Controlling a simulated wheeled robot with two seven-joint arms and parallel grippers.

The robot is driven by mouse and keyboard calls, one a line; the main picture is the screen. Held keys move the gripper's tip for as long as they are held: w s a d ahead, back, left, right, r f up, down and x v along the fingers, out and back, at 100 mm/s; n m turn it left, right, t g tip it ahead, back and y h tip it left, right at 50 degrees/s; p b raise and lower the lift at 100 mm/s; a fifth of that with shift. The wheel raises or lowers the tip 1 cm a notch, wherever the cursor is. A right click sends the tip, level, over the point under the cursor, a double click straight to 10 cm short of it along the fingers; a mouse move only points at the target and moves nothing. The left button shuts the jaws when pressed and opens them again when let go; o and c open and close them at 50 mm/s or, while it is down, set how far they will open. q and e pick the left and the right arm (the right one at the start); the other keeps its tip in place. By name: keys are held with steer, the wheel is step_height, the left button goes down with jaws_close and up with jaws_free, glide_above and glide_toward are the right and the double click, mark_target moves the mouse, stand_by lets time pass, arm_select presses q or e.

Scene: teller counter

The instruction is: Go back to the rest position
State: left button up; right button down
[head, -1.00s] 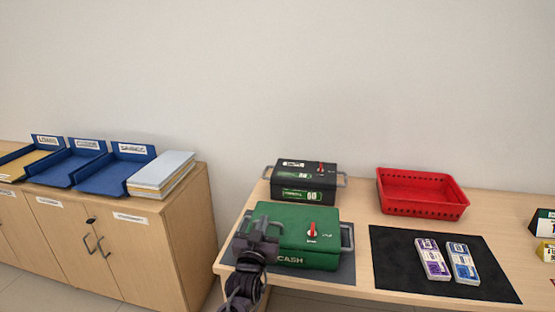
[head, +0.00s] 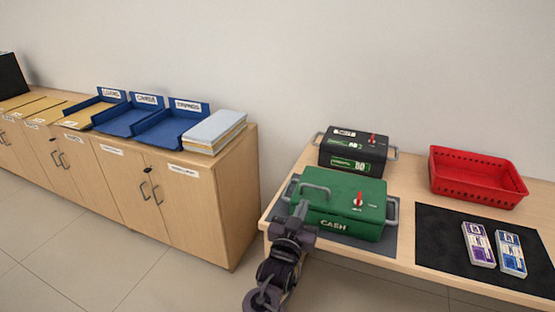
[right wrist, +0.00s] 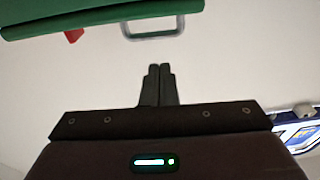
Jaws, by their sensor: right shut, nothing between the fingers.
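My right gripper (head: 300,212) is shut and empty in the head view, in front of the left end of the green cash box (head: 340,205). In the right wrist view its fingertips (right wrist: 159,70) are together with nothing between them. The green box (right wrist: 60,18) and its grey handle (right wrist: 153,28) show at the top of that view, apart from the fingertips. The box is closed, with a red knob on its lid, and sits on a grey mat (head: 345,241). My left gripper is not in view.
A black box (head: 352,150) stands behind the green one. A red basket (head: 477,180) and a black mat (head: 440,240) with two bundles of notes (head: 479,245) are to the right. A wooden cabinet (head: 235,200) with blue trays (head: 170,130) stands left. Floor shows between cabinet and counter.

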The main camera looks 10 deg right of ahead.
steer(key=s+f+n+g+y, duration=0.3)
steer(key=s+f+g+y, duration=0.2)
steer(key=s+f+y, duration=0.4)
steer(key=s+d+n+g+y, duration=0.1)
steer(key=s+n+g, duration=0.6)
steer(key=s, duration=1.4)
step_height(320, 180, down, 28)
steer(key=s+r+m+g+p, duration=0.1)
steer(key=s+g+p, duration=0.1)
steer(key=p, duration=0.1)
steer(key=s+d+f, duration=0.2)
steer(key=s+f, duration=0.6)
steer(key=s, duration=0.1)
steer(key=s+d+f+g+p, duration=0.1)
steer(key=s+d+f, duration=0.1)
steer(key=s+f, duration=0.7)
steer(key=shift+s, duration=0.75)
steer(key=c, duration=2.2)
jaws_free()
